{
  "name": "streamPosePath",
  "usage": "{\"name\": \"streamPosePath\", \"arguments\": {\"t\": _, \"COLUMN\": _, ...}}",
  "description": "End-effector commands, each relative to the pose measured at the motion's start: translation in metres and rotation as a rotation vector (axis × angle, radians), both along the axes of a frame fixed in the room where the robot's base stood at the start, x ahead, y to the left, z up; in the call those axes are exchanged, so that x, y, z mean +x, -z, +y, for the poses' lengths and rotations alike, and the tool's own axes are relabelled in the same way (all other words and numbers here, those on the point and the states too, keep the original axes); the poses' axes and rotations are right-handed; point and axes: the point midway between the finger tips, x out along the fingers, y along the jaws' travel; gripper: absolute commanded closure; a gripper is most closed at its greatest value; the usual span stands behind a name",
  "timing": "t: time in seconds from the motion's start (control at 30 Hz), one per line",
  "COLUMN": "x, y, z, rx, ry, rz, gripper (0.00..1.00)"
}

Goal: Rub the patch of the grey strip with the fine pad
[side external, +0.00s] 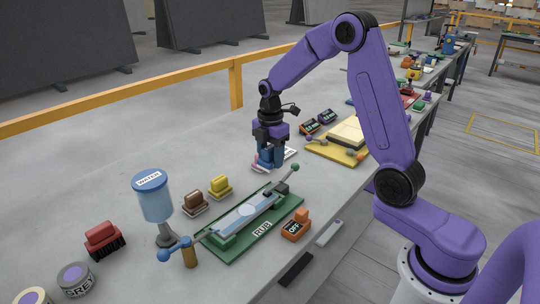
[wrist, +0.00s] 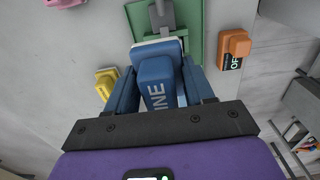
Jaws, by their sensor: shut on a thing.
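My gripper (side external: 270,158) is shut on the blue fine pad. In the wrist view the pad (wrist: 158,82) sits between the blue fingers, with part of its "FINE" lettering and a pale edge showing. In the side view the fingers mostly hide the pad; I cannot tell whether it is clear of the slab. The grey strip (side external: 228,221) lies along the green "RUB" board (side external: 210,247), with a pale oval patch (side external: 247,209) on it. The board also shows at the top of the wrist view (wrist: 192,32).
Brown (side external: 194,202) and yellow (side external: 220,186) pads stand left of the board, and a pink block (wrist: 65,2) near the gripper. An orange "OFF" switch (side external: 295,226) is to its right. A water dispenser (side external: 155,200), red brush (side external: 103,238) and grey tin (side external: 75,278) stand front left.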

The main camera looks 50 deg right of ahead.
Motion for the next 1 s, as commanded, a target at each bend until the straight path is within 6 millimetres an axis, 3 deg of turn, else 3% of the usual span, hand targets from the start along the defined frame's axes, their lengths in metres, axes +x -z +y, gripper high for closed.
{"name": "streamPosePath", "arguments": {"t": 0.17, "x": 0.0, "y": 0.001, "z": 0.011, "rx": 0.0, "ry": -0.004, "rz": 0.0, "gripper": 0.72}}
{"name": "streamPosePath", "arguments": {"t": 0.4, "x": -0.008, "y": 0.006, "z": 0.063, "rx": 0.0, "ry": -0.004, "rz": 0.001, "gripper": 0.72}}
{"name": "streamPosePath", "arguments": {"t": 0.5, "x": -0.01, "y": 0.008, "z": 0.075, "rx": 0.0, "ry": -0.002, "rz": 0.0, "gripper": 0.72}}
{"name": "streamPosePath", "arguments": {"t": 1.0, "x": -0.011, "y": 0.048, "z": 0.078, "rx": 0.0, "ry": 0.001, "rz": 0.003, "gripper": 0.72}}
